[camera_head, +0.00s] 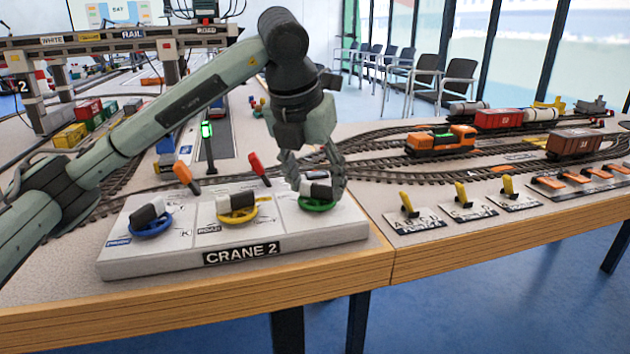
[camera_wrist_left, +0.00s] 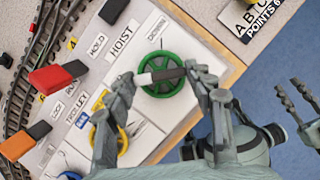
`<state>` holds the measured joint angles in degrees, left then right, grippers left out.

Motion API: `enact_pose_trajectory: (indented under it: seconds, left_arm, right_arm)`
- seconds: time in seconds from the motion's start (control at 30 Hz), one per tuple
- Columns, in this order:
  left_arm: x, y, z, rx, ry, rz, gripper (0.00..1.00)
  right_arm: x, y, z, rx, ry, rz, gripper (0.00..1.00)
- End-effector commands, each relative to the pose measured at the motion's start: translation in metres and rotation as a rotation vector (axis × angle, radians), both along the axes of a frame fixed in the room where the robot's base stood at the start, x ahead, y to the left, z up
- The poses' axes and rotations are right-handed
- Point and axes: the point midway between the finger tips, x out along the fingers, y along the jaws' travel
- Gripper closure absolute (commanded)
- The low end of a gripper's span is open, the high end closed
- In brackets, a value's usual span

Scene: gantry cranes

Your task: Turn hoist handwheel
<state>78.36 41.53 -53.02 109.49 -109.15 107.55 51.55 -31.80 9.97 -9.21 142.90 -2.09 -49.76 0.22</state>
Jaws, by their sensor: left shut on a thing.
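The hoist handwheel (camera_head: 318,207) is a green ring with a black and white crossbar at the right end of the white CRANE 2 panel (camera_head: 170,264). In the left wrist view the green wheel (camera_wrist_left: 161,92) lies beside the printed word HOIST. My left gripper (camera_head: 315,186) reaches down over it and is shut on the crossbar, one finger at each end; it also shows in the left wrist view (camera_wrist_left: 158,78). The fingers hide parts of the wheel. My right gripper (camera_wrist_left: 299,100) is apart from the panel over the blue floor, its fingers spread and empty.
A yellow handwheel (camera_head: 238,218) and a blue handwheel (camera_head: 149,231) sit left on the panel. Model tracks and an orange locomotive (camera_head: 440,141) lie behind. Yellow point levers (camera_head: 408,203) stand right of the panel.

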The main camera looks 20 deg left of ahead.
Motion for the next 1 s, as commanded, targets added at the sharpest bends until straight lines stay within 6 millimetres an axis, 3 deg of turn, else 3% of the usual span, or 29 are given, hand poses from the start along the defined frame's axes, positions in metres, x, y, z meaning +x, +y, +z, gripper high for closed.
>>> enact_pose_trajectory:
  seconds: [0.4, 0.43, 0.57, 0.87, 1.0]
  left_arm:
    - [0.0, 0.0, 0.0, -0.001, 0.001, 0.009, 0.76]
    - [0.0, 0.0, 0.0, -0.001, 0.001, 0.009, 0.43]
    - [0.0, 0.0, 0.0, -0.001, 0.001, 0.008, 0.27]
    - [0.0, 0.0, 0.0, -0.001, 0.001, 0.007, 0.26]
    - [-0.003, 0.0, 0.01, -0.002, -0.002, 0.007, 0.26]
  right_arm:
    - [0.0, 0.0, 0.001, 0.002, -0.004, 0.001, 0.69]
    - [0.0, 0.0, 0.001, 0.002, -0.004, 0.001, 0.69]
    - [0.0, 0.001, 0.001, 0.002, -0.003, 0.001, 0.69]
    - [0.0, 0.001, 0.0, 0.002, 0.0, 0.003, 0.69]
    - [0.0, 0.001, 0.0, 0.001, -0.001, 0.003, 0.69]
